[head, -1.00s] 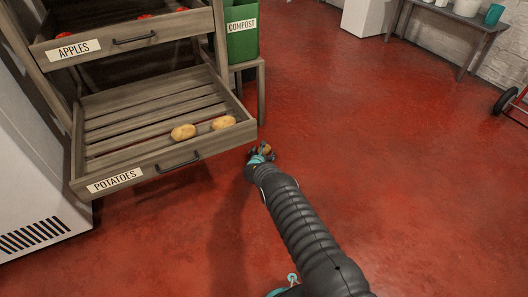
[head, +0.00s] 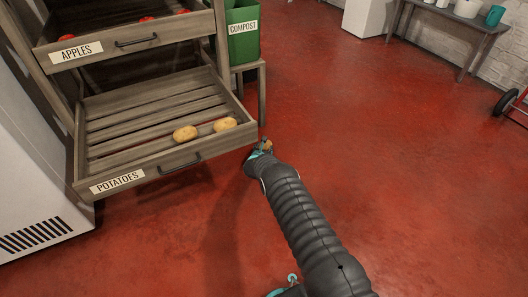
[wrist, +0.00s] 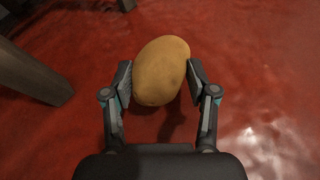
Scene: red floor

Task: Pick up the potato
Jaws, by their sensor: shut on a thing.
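A potato (wrist: 160,70) sits between the two fingers of my gripper (wrist: 160,88) in the wrist view, with red floor behind it. The gripper is shut on it. In the head view my gripper (head: 262,149) is just right of the front right corner of the drawer marked POTATOES, and the held potato is mostly hidden there by the gripper. Two other potatoes lie in that drawer: one at the middle (head: 186,133) and one near the right side (head: 224,124).
The slatted POTATOES drawer (head: 140,103) is pulled open below the APPLES drawer (head: 130,42). A green COMPOST bin (head: 243,42) stands on a wooden stand behind. A white appliance (head: 35,170) is at left.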

